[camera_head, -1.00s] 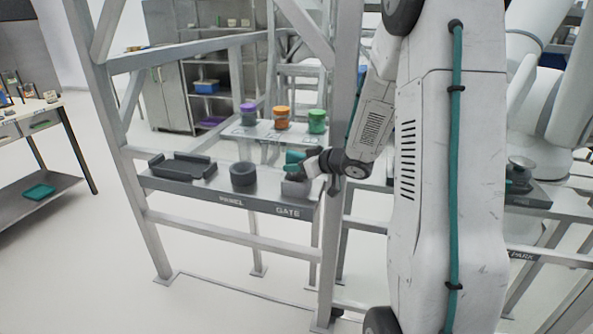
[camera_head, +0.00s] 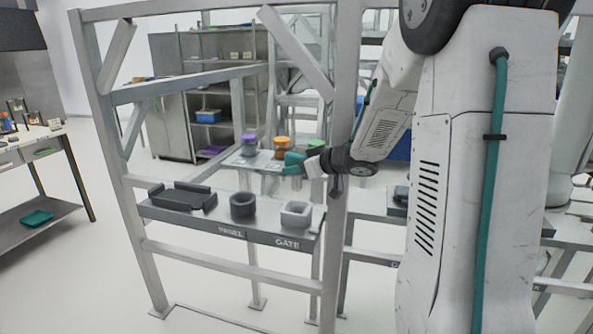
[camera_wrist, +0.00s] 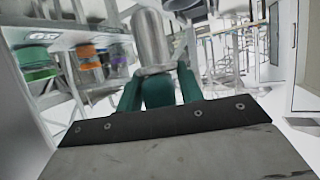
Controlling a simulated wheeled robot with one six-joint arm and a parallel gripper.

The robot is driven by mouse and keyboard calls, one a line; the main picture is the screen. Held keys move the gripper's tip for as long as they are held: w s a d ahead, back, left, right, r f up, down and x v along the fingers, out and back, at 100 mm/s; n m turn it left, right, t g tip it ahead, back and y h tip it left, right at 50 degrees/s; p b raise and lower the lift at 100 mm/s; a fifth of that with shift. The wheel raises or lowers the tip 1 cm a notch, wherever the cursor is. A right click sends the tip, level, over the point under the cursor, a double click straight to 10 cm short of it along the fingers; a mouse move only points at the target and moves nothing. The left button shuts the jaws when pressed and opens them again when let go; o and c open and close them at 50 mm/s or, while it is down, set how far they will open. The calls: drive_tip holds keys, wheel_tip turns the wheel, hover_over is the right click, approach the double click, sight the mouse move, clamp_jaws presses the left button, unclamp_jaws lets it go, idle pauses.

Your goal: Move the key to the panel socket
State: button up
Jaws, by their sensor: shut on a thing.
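A silver metal cylinder, taken to be the key (camera_wrist: 151,40), stands between the teal fingers of my gripper (camera_wrist: 157,88) in the wrist view, and they are shut on it. In the head view my gripper (camera_head: 293,162) is above the right end of the shelf; the key cannot be made out there. The dark round panel socket (camera_head: 242,206) sits mid-shelf above the PANEL label. To its right, below my gripper, is a light square gate socket (camera_head: 296,215) with its opening showing empty.
A dark tray (camera_head: 181,197) lies at the shelf's left. A frame post (camera_head: 341,120) rises close by my wrist. Purple, orange and green jars (camera_head: 281,148) stand on a shelf behind. The space above the panel socket looks clear.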

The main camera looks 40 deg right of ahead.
sight(296, 153)
drive_tip(key=shift+r, duration=2.8)
